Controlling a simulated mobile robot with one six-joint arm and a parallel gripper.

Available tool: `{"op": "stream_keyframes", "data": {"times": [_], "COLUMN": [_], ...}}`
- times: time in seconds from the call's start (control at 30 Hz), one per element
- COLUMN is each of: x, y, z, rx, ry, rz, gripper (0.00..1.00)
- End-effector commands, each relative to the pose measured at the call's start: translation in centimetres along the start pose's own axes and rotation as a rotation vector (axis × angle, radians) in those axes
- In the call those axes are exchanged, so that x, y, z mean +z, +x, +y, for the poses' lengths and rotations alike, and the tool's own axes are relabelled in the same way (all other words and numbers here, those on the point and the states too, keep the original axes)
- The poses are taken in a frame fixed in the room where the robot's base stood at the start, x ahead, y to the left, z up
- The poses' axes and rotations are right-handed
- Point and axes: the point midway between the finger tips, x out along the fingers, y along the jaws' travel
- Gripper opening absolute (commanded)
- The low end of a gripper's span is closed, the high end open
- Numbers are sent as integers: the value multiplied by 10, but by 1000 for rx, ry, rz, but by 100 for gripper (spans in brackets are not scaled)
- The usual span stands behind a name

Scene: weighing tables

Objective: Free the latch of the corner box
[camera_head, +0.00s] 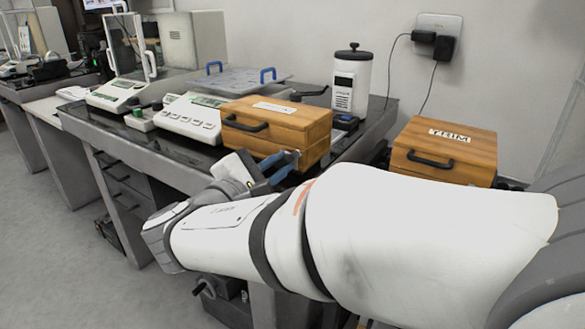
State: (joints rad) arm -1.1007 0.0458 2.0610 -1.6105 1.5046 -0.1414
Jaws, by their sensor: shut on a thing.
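A wooden box (303,124) with a black handle (245,125) and a white label on its lid stands at the near right corner of the dark weighing table. Its lid looks closed. My gripper (284,167), with blue fingers, is at the lower front of this box, towards its right end. It is shut on a small grey part there, which looks like the latch (292,157). The fingers and my arm hide much of that part, so how the latch sits cannot be told.
A second wooden box (442,148) with a handle and label stands at the right by the wall, partly behind my arm. A white canister (351,82), balances (190,117) and a clear panel with blue handles (238,80) stand on the table (150,148). The floor at left is clear.

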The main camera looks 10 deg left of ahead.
Motion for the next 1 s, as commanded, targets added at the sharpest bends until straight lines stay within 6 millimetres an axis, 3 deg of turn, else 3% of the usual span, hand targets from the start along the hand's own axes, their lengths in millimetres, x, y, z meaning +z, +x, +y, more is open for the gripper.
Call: {"op": "stream_keyframes", "data": {"times": [0.5,1.0], "x": [-1,-1], "y": [0,0], "z": [-2,-2], "rx": [-1,-1], "ry": [461,678], "rz": [0,0], "gripper": [0,0]}}
